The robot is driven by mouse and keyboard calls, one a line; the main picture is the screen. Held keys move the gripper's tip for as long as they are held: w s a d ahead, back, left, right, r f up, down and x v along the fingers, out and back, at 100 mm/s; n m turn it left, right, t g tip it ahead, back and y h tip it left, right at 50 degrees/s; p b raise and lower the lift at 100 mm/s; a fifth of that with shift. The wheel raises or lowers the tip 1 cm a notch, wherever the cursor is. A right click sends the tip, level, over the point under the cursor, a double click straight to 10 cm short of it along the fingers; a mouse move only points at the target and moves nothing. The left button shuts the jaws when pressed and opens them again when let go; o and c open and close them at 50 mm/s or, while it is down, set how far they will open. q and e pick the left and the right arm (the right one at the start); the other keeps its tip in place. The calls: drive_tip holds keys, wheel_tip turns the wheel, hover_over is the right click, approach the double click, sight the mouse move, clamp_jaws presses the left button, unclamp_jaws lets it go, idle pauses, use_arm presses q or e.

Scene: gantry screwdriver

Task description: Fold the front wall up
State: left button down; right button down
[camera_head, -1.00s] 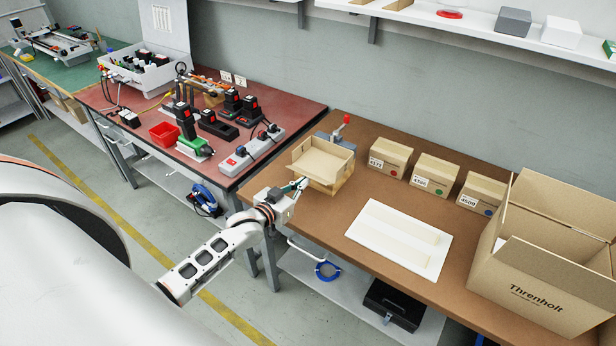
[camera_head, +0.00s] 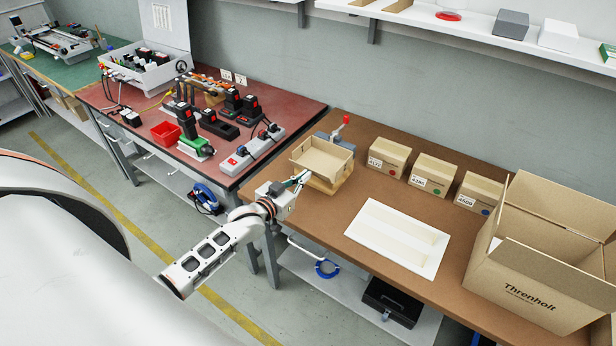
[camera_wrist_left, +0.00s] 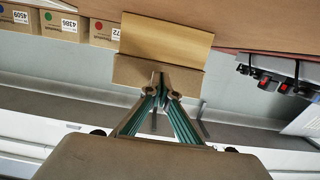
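A small open cardboard carton (camera_head: 322,158) sits on a wooden block (camera_head: 334,185) at the left end of the brown bench. Its back and side walls stand up. Its front wall, facing my left arm, appears raised at a slant; its exact angle is hard to tell. My left gripper (camera_head: 304,177) is at this front side, with its fingertips at or under the wall. In the left wrist view the fingertips (camera_wrist_left: 160,77) come together in front of the cardboard (camera_wrist_left: 165,38), with nothing clearly between them. My right gripper is not in view.
A grey clamp with a red knob (camera_head: 344,122) stands behind the carton. Several small labelled boxes (camera_head: 430,174) line the back of the bench. A white board (camera_head: 398,237) lies in the middle, and a large open carton (camera_head: 540,260) stands at the right.

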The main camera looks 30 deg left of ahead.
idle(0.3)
use_arm(q)
drive_tip(key=shift+w+r+p, duration=0.3)
drive_tip(key=shift+w+r, duration=0.15)
drive_tip(key=shift+s+f, duration=0.1)
drive_tip(key=shift+s, duration=0.55)
drive_tip(key=shift+s+a, duration=0.15)
drive_tip(key=shift+s, duration=1.75)
